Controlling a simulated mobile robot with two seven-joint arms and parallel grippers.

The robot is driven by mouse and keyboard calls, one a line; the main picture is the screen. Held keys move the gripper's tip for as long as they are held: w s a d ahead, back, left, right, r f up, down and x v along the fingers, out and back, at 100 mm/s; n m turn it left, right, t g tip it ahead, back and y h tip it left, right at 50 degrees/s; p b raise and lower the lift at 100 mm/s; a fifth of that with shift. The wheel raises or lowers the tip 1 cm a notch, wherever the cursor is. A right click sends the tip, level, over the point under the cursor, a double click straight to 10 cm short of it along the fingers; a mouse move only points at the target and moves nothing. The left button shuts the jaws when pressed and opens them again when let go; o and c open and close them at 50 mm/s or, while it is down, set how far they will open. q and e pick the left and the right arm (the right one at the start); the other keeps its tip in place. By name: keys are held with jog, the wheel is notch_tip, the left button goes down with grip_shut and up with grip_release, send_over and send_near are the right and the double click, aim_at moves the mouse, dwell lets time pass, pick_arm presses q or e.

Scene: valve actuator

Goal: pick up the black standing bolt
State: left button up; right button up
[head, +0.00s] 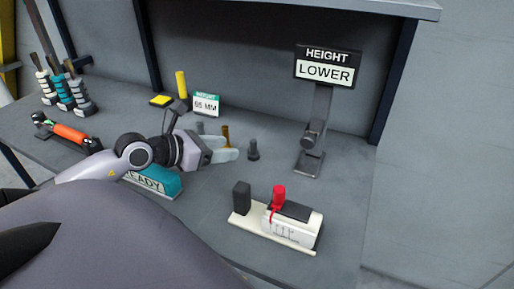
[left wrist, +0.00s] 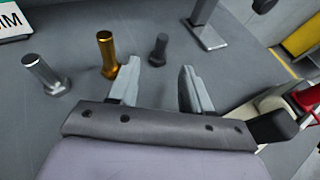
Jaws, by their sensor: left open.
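The black bolt (head: 253,150) stands upright on the grey table in the head view, just right of my left gripper's fingertips. It also shows in the left wrist view (left wrist: 158,50), beyond the fingertips and roughly in line with the gap between them. My left gripper (head: 236,149) is open and empty, low over the table. In the left wrist view its two fingers (left wrist: 160,76) are spread apart. A gold bolt (left wrist: 107,52) stands close beside one finger; I cannot tell whether they touch. My right gripper is not in view.
A silver bolt (left wrist: 46,75) stands left of the gold one. A sign stand reading "HEIGHT LOWER" (head: 326,66) is right of the bolts. A white device with a red part (head: 292,226) lies nearer the front. A teal block (head: 155,181) sits by my left arm.

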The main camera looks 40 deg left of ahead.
aim_at(253, 149)
pick_arm(q)
jog(key=shift+r+x, duration=0.15)
jog(key=shift+x, duration=1.6)
jog(key=shift+r+x, duration=0.1)
jog(key=shift+x, duration=1.7)
jog(key=shift+d, duration=0.1)
grip_shut()
